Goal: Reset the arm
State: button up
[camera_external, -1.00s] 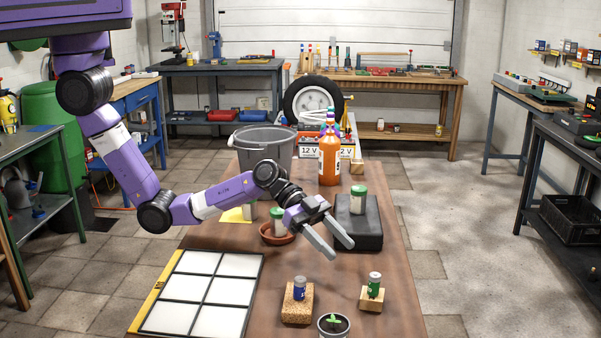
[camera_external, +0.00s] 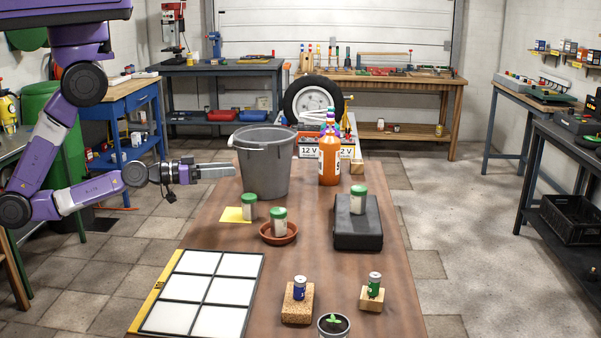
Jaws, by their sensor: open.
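My purple arm (camera_external: 92,193) is folded back at the left, with its forearm level beside the wooden table (camera_external: 340,265). My gripper (camera_external: 232,171) points to the right, just left of the grey bucket (camera_external: 268,170) in the picture. It holds nothing. From this side the two fingers nearly overlap, so the gap between them hardly shows. I cannot tell whether the fingertips touch the bucket or lie in front of it.
Green-lidded jars stand on a yellow sheet (camera_external: 233,215), a terracotta saucer (camera_external: 278,239) and a black case (camera_external: 357,238). An orange bottle (camera_external: 329,160) stands behind. Small cans stand on a cork block (camera_external: 297,310) and a wooden block (camera_external: 371,302). A white panel grid (camera_external: 203,290) lies front left.

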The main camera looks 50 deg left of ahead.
jog(key=s+a+f+n+y, duration=0.1)
jog(key=s+a+f+y, duration=0.2)
jog(key=s+a, duration=0.4)
jog(key=s+a+f+n+g+y, duration=0.1)
jog(key=s+a+f+y, duration=0.3)
jog(key=s+a, duration=0.4)
jog(key=shift+a+f+n+b, duration=0.4)
jog(key=shift+a+n+b, duration=0.05)
jog(key=shift+a+n, duration=0.25)
